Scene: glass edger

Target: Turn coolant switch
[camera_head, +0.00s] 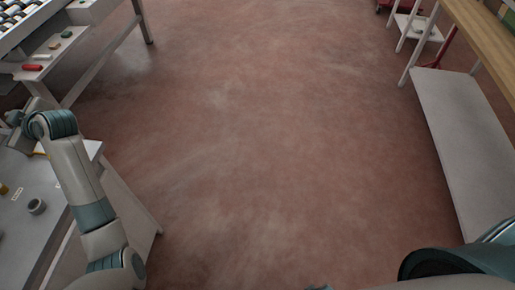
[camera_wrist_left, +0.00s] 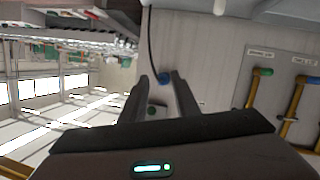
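In the left wrist view my left gripper (camera_wrist_left: 161,78) is open, with a gap between its two dark fingers. A small round blue knob (camera_wrist_left: 165,77) shows between the fingertips on a pale panel (camera_wrist_left: 205,60); I cannot tell whether they touch it. A dark green round part (camera_wrist_left: 152,110) shows lower between the fingers. To the right are two yellow levers, one with a green end (camera_wrist_left: 264,72) and one with a blue end (camera_wrist_left: 311,80), under small labels. No label clearly reads coolant. In the head view my left arm reaches to the left edge; my right gripper is out of view.
In the head view a grey worktop (camera_head: 22,225) with a small grey ring-shaped part (camera_head: 36,206) lies beneath my left arm. A roller table (camera_head: 95,62) stands at the upper left, a shelf unit (camera_head: 460,135) at the right. The red-brown floor (camera_head: 260,140) between is clear.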

